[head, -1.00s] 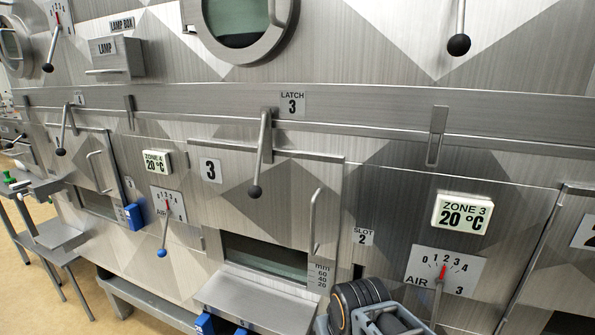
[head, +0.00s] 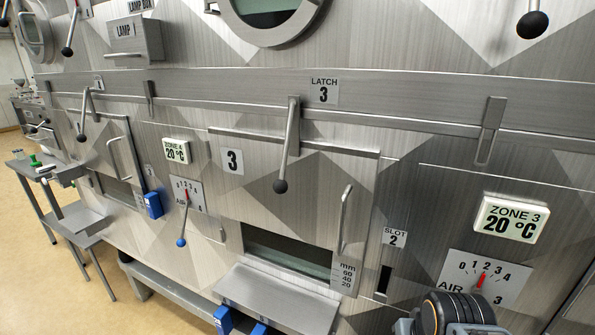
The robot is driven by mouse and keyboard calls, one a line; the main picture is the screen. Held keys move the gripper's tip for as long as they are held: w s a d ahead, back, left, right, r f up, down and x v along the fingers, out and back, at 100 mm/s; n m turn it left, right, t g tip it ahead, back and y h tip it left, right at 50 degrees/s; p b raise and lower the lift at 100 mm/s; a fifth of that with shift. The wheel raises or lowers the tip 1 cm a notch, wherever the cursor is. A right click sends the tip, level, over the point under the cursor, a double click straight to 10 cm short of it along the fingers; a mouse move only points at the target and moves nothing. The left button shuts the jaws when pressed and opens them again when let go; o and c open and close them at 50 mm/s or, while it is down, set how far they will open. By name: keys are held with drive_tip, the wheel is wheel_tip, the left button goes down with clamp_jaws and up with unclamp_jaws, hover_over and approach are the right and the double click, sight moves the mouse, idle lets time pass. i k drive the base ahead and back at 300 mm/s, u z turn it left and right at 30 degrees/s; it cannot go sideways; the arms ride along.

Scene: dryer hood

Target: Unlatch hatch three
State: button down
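Hatch three (head: 258,195) is a metal panel marked with a "3" label (head: 232,161), with an upright grab handle (head: 345,220) on its right side. The latch three lever (head: 288,150), a metal rod with a black ball knob (head: 280,186), hangs down in front of the hatch's top edge, tilted slightly left. The "LATCH 3" label (head: 323,91) is right of its pivot. A dark window slot shows low in the hatch. A part of my arm shows at the bottom right; my gripper's fingers are not in view, and nothing of mine touches the lever.
Another latch lever (head: 84,113) hangs at left. Open floor (head: 60,270) lies at lower left.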

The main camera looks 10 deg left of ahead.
sight(286, 146)
drive_tip(key=k, duration=0.6)
drive_tip(key=u, duration=0.95)
drive_tip(key=i, duration=0.5)
drive_tip(key=u, duration=0.05)
